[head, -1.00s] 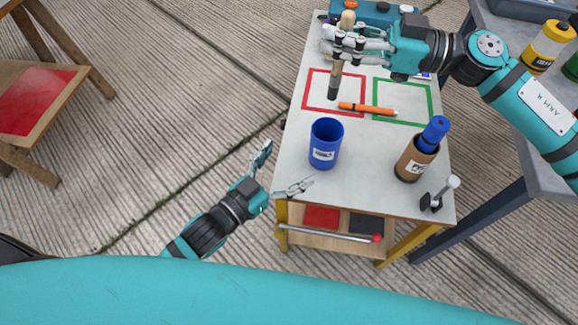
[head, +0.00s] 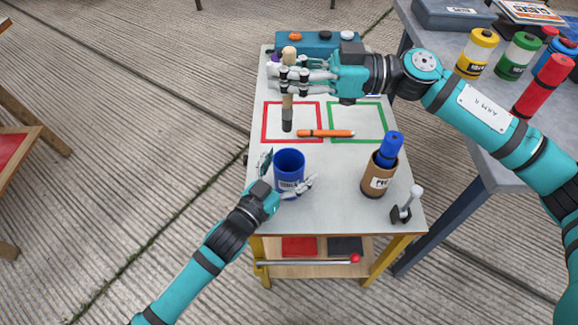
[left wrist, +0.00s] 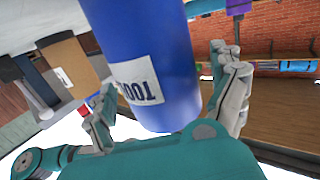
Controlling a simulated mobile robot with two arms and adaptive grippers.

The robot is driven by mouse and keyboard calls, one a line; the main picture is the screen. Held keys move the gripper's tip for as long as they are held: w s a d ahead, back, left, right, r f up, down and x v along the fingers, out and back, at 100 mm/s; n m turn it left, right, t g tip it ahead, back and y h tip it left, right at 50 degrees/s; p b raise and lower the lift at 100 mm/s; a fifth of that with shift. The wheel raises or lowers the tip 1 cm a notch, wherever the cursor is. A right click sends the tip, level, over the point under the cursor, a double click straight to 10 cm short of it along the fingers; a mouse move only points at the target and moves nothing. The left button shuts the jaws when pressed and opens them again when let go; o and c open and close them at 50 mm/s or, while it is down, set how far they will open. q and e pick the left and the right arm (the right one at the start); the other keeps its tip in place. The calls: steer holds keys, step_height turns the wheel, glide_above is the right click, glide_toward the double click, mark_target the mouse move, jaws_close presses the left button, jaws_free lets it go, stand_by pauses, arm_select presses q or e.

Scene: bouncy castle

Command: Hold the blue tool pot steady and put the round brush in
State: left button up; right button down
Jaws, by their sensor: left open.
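The blue tool pot (head: 290,163) stands upright and open on the near left of the small table. It fills the middle of the left wrist view (left wrist: 150,60), with its label upside down there. My left gripper (head: 289,170) is open, one finger on each side of the pot; I cannot tell whether they touch it. My right gripper (head: 287,78) is shut on the round brush (head: 288,106), which has a pale wooden handle and a dark lower end. The brush is held upright, dark end down, near the red square, beyond the pot. The fingers hide part of its handle.
An orange marker (head: 326,133) lies between the red square outline (head: 264,122) and the green one (head: 384,122). A brown holder (head: 376,182) with a blue bottle and a small clamp-like item (head: 408,203) stand at the right. A blue toolbox (head: 318,42) is at the back.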

arm_select(q)
steer(key=c, duration=1.5)
